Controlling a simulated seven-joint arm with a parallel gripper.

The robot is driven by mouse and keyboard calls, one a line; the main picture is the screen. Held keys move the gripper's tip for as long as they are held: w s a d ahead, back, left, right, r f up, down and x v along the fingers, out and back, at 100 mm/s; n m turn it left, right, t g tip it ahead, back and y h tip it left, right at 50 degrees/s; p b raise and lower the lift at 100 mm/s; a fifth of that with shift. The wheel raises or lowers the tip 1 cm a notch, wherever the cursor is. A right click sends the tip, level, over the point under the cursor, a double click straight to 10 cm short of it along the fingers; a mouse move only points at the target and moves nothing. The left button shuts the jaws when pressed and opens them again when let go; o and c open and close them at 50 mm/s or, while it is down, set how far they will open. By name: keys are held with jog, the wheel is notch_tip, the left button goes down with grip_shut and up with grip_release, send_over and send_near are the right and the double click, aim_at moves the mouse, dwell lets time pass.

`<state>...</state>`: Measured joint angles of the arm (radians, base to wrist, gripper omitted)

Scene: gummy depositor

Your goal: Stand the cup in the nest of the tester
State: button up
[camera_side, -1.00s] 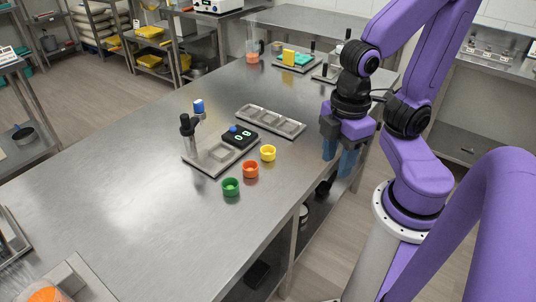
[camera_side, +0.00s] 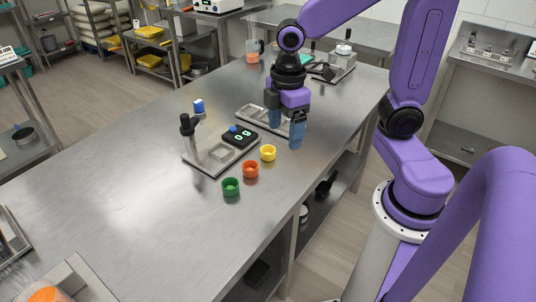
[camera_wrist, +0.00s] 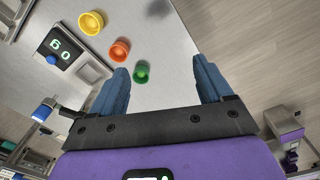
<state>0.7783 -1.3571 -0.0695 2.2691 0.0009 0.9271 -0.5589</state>
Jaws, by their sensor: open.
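Three small cups stand in a row on the steel table: yellow (camera_side: 268,153), orange (camera_side: 250,169) and green (camera_side: 231,187). They also show in the wrist view, yellow (camera_wrist: 91,22), orange (camera_wrist: 119,50) and green (camera_wrist: 141,72). The tester (camera_side: 205,165) is left of them, a flat plate with a dark post, a blue-topped part and a black display unit (camera_side: 239,137). Its nest is too small to make out clearly, and no cup stands on the plate. My gripper (camera_side: 285,135) is open and empty, pointing down above the table, right of the yellow cup and apart from it.
A metal tray with compartments (camera_side: 251,114) lies behind the tester, partly hidden by my gripper. A jug with orange contents (camera_side: 253,52) and another steel device (camera_side: 340,65) stand farther back. The table left of the tester is clear.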

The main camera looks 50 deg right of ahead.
jog(key=w+d, duration=0.5)
jog(key=w, duration=0.2)
send_over(268, 148)
jog(key=s+a, duration=0.1)
jog(key=s, duration=0.1)
jog(key=f, duration=0.1)
jog(key=shift+n, duration=0.3)
jog(key=f, duration=1.1)
jog(key=shift+w, duration=0.25)
jog(key=shift+w+a+f, duration=0.1)
jog(key=shift+a+f, duration=0.05)
jog(key=shift+f, duration=1.45)
jog(key=shift+w+a+f, duration=0.1)
jog(key=shift+f, duration=1.5)
jog(key=c, duration=1.1)
